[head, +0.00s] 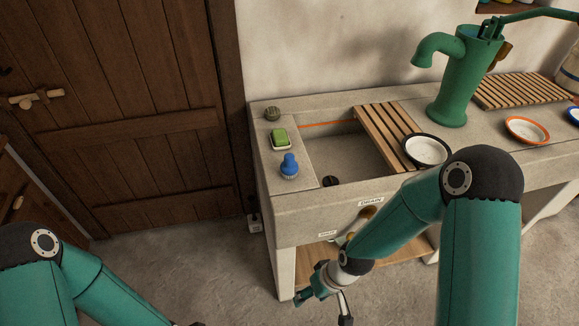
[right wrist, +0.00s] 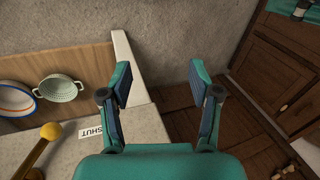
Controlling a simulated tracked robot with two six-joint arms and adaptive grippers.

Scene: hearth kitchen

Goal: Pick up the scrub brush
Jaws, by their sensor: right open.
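The scrub brush (head: 289,166), with a blue knob handle and a pale base, stands on the left ledge of the stone sink counter, near its front. My right gripper (head: 325,303) is low in front of the counter, below the brush and apart from it. In the right wrist view the two fingers of this gripper (right wrist: 160,85) are spread wide with nothing between them. The brush does not show in that view. My left arm enters at the lower left of the head view, and its gripper is out of the picture.
A green sponge (head: 280,139) and a dark round scourer (head: 272,114) sit behind the brush. The sink basin (head: 335,155) is right of it, with a wooden rack (head: 385,132) and bowl (head: 427,150). A yellow-knobbed lever (right wrist: 50,131) is near the right gripper.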

